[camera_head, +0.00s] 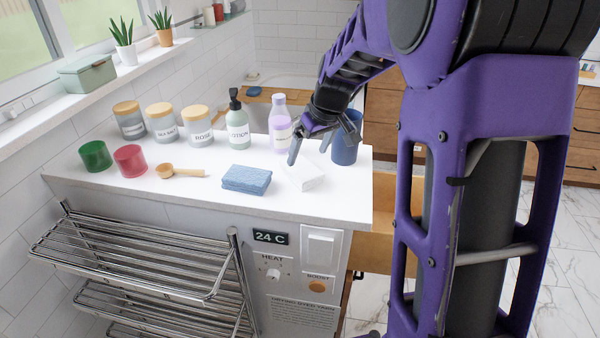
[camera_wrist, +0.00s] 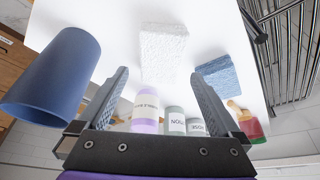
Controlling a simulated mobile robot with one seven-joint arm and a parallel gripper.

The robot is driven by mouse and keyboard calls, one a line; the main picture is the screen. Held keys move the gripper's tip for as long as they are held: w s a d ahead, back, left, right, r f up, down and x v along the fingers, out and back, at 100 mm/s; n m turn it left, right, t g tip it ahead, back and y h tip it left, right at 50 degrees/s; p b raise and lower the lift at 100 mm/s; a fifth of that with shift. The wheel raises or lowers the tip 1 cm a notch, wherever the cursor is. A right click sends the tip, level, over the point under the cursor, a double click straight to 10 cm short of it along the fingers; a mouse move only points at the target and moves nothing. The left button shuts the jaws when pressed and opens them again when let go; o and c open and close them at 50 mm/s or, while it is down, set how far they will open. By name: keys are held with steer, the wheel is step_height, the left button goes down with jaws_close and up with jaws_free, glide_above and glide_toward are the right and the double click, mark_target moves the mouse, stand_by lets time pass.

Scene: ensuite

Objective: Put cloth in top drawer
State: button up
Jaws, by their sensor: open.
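A white, rough-textured folded cloth (camera_head: 305,177) lies flat on the white counter (camera_head: 215,205), near its right end. In the wrist view the white cloth (camera_wrist: 163,50) lies ahead, between the lines of my fingers. A blue folded cloth or sponge (camera_head: 246,179) lies to its left, and it also shows in the wrist view (camera_wrist: 217,75). My gripper (camera_head: 318,142) is open and empty above the counter, near the white cloth; its fingers (camera_wrist: 160,80) stand wide apart. A wooden drawer (camera_head: 383,245) stands pulled out beyond the counter's right end, partly hidden by my arm.
A blue cup (camera_head: 346,145) stands close beside my gripper. A purple-white bottle (camera_head: 279,125), a lotion pump bottle (camera_head: 236,128) and several jars stand along the back. A wooden brush (camera_head: 180,172) lies left. A metal rack (camera_head: 150,265) projects below the counter's front.

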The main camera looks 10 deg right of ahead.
mark_target(302, 167)
steer(key=shift+b+x, duration=0.35)
steer(key=shift+x, duration=2.5)
steer(key=shift+w+a+f+b, duration=0.1)
steer(key=shift+w+f+b, duration=0.05)
steer(key=shift+b, duration=0.15)
steer(key=c, duration=1.3)
